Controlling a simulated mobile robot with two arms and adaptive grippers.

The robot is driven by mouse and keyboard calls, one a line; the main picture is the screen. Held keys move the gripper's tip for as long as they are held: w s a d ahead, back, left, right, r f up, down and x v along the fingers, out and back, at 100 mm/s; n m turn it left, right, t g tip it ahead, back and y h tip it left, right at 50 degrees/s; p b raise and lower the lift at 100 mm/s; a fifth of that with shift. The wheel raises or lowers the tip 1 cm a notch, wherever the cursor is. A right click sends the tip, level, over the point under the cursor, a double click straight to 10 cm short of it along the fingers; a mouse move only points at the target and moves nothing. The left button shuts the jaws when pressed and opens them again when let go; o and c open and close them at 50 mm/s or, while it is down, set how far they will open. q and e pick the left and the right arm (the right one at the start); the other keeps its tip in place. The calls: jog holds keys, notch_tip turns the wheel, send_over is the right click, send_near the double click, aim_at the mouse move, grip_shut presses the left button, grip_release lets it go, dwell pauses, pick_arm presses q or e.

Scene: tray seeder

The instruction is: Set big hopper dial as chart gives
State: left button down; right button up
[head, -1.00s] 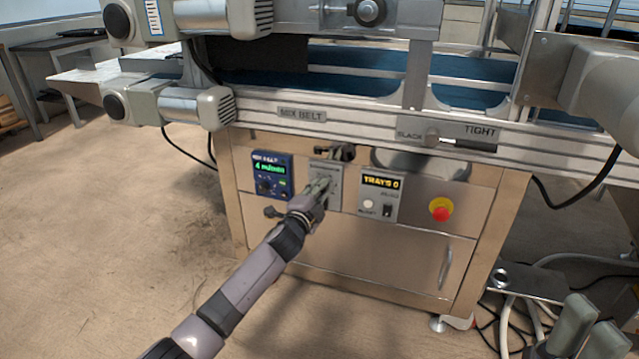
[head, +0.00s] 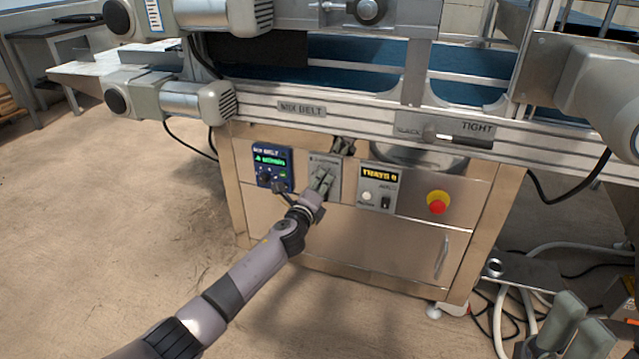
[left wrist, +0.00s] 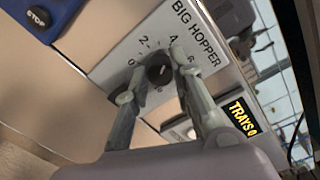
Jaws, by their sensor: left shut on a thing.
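The big hopper dial is a round black knob (left wrist: 160,72) on a grey plate lettered BIG HOPPER (left wrist: 140,32), with 0, 2, 4 and 6 around it. My left gripper (left wrist: 157,80) has its two fingers on either side of the knob, shut on it. I cannot tell which number its pointer faces. In the head view my left gripper (head: 322,182) reaches this plate (head: 330,165) on the cabinet front and hides the knob. My right gripper (head: 580,326) shows at the lower right, its fingers apart and empty. No readable chart shows.
The blue MIX BELT panel (head: 272,168) is left of the plate; the TRAYS panel (head: 380,188) is right of it. A red emergency button (head: 437,202) is further right. The belt rail (head: 360,122) overhangs above. Cables (head: 508,315) lie on the floor at right.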

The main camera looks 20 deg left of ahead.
dwell(0.4)
pick_arm(q)
jog(key=shift+m, duration=0.3)
jog(key=c, duration=1.4)
grip_release()
jog(key=shift+o, duration=0.2)
jog(key=s, duration=1.2)
jog(key=shift+r, duration=0.3)
jog(key=shift+a, duration=0.1)
